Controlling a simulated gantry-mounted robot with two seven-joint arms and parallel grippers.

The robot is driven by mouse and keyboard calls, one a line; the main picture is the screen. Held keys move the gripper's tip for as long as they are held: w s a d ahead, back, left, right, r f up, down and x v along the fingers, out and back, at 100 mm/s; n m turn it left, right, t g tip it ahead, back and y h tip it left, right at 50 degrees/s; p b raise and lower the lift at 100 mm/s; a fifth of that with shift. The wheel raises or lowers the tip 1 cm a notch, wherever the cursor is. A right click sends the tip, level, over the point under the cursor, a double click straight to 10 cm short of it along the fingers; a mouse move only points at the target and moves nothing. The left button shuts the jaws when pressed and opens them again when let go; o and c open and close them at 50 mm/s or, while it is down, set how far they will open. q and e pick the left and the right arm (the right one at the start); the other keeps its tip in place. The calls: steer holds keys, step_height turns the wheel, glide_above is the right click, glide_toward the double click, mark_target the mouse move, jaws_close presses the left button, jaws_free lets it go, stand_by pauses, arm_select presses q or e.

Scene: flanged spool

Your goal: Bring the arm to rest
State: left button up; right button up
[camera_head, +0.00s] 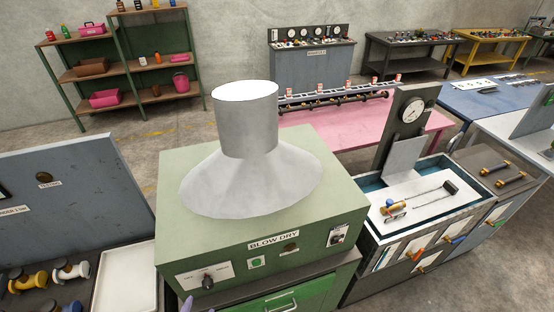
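Neither of my grippers can be made out in the head view. A small pale purple piece (188,304) shows at the bottom edge, in front of the green blow-dry unit; I cannot tell what it is. A yellow flanged spool (27,282) and a white flanged spool (70,271) lie at the lower left, on the dark surface by the grey-blue panel. A small orange-yellow spool-like part (393,208) lies on the white plate of the right-hand station.
The green BLOW DRY unit (335,197) with its grey hood (247,165) fills the middle. A white tray (125,282) stands left of it. The right-hand station has a gauge post (412,112) and a black-handled tool (450,187). A pink table (345,132) and shelves stand behind.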

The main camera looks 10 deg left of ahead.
arm_select(q)
steer(key=s+d+r+n+g+h, duration=0.1)
steer(key=s+d+r+g, duration=0.1)
steer(key=s+r+g, duration=0.1)
steer(key=s+d+r+n+g+h, duration=0.2)
steer(key=s+g, duration=0.3)
steer(key=s, duration=0.3)
steer(key=shift+s+d+r+h, duration=0.3)
steer(key=shift+d+r, duration=0.35)
steer(key=shift+d, duration=0.15)
stand_by(0.8)
